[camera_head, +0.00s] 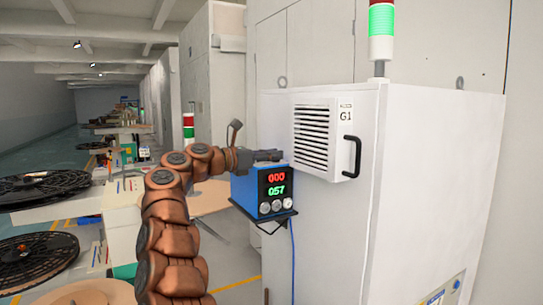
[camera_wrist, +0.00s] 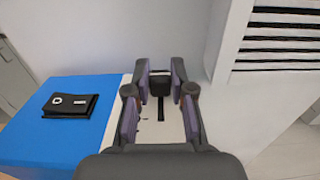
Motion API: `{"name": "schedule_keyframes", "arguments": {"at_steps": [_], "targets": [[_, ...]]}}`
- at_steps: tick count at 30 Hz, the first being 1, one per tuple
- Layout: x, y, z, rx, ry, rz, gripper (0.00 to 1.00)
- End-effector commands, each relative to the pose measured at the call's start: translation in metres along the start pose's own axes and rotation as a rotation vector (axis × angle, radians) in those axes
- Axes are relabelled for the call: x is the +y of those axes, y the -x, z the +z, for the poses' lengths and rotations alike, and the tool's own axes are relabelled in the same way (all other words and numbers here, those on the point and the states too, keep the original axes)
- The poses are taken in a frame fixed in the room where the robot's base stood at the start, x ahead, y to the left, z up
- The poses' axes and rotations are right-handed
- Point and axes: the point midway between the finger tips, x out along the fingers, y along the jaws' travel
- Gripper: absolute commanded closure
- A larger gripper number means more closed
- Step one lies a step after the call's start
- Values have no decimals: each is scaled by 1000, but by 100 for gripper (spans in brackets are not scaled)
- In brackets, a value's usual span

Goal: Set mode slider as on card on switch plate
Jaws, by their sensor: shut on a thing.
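My gripper (camera_wrist: 160,80) reaches past the top of a blue power unit toward the white cabinet side, and it also shows in the head view (camera_head: 270,156). In the wrist view its fingers are closed on a small dark block, the slider knob (camera_wrist: 160,87), between the fingertips. A pale switch plate (camera_wrist: 149,128) shows between the fingers, with a dark slot below the knob and small marks beside it. The fingers hide the plate's sides. The plate is not distinguishable in the head view. I cannot make out a card showing the setting.
The blue unit (camera_head: 243,190), with red and green digits, sits on a black shelf beside the white cabinet (camera_head: 335,230). A black fitting (camera_wrist: 70,104) lies on its top. A louvred panel (camera_head: 315,138) marked G1, with a black handle (camera_head: 351,157), stands close right of my gripper.

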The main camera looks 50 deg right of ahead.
Motion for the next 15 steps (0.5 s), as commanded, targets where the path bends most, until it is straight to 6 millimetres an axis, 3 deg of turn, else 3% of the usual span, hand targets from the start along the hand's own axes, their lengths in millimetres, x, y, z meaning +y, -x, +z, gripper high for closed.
{"name": "schedule_keyframes", "arguments": {"at_steps": [15], "targets": [[0,0,0,-1,0,1,100]]}}
